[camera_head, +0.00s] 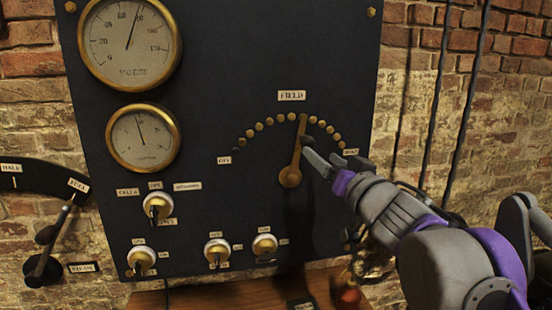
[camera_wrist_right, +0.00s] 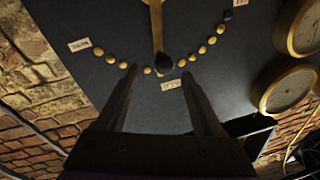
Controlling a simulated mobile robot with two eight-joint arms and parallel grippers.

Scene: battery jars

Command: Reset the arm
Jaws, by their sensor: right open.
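The brass field arm (camera_head: 296,155) is on the dark panel, pivoted at its lower end. It points nearly straight up, slightly right, toward the FIELD label, within an arc of brass studs. In the right wrist view the brass arm (camera_wrist_right: 157,30) shows from the other way up, with a dark knob (camera_wrist_right: 163,62) near its end. My right gripper (camera_head: 308,148) is just right of the arm in the head view. Its open fingers (camera_wrist_right: 160,74) in the wrist view point toward the knob, one on each side; I cannot tell the depth. My left gripper is not in view.
Two brass gauges (camera_head: 130,42) and several key switches (camera_head: 157,207) are on the panel (camera_head: 225,120) to the left. A lever (camera_head: 47,234) stands at far left. A wooden ledge (camera_head: 210,294) runs below. Cables (camera_head: 437,100) hang on the brick wall at right.

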